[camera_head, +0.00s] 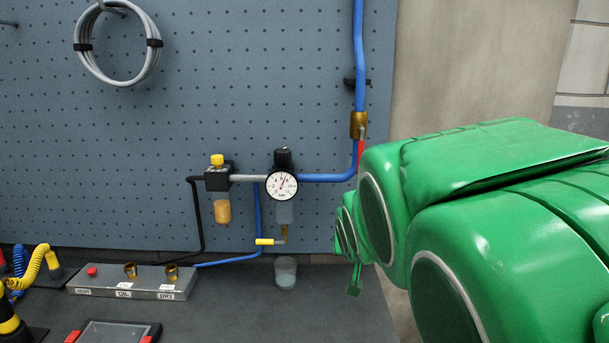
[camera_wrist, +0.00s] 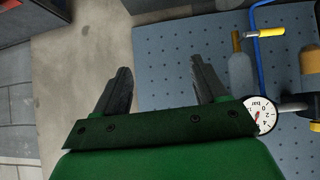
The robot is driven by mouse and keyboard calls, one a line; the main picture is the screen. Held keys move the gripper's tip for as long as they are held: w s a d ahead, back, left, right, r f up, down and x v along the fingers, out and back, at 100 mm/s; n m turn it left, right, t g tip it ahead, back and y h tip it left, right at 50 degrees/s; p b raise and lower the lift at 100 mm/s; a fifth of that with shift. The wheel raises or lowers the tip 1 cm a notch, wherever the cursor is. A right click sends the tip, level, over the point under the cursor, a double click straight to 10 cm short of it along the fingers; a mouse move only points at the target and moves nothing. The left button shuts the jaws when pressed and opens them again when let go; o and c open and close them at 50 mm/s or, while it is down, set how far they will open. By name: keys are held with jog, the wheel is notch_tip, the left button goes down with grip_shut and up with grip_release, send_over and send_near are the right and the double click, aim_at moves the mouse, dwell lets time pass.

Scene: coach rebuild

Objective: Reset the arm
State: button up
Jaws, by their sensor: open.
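My green arm fills the right side of the head view, in front of the pegboard's right edge. Only a small green part of its end shows there, low beside the board. In the wrist view my gripper (camera_wrist: 163,78) is open, its two dark fingers apart with nothing between them. The fingers lie over the bare wall and the pegboard's edge. The round pressure gauge (camera_wrist: 261,115) is close to the right of the gripper's base in that view; whether they touch cannot be told.
A gauge (camera_head: 282,186) and an oil bowl (camera_head: 223,211) hang on the pegboard (camera_head: 190,120). A blue pipe (camera_head: 358,60) with a brass valve (camera_head: 358,125) runs beside my arm. On the bench stand a cup (camera_head: 286,272) and a labelled grey block (camera_head: 135,283). Bare wall (camera_head: 470,70) lies right.

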jog(key=s+d+f+g, duration=0.1)
jog(key=s+f+g, duration=0.35)
jog(key=s, duration=0.85)
jog(key=s+f+g, duration=0.4)
jog(key=s+f, duration=0.2)
jog(key=s, duration=0.7)
jog(key=s+d+r+g, duration=0.1)
jog(key=s, duration=0.5)
jog(key=s+d+r+g, duration=0.2)
jog(key=s, duration=0.4)
jog(key=shift+s+y, duration=0.15)
jog(key=shift+y, duration=0.25)
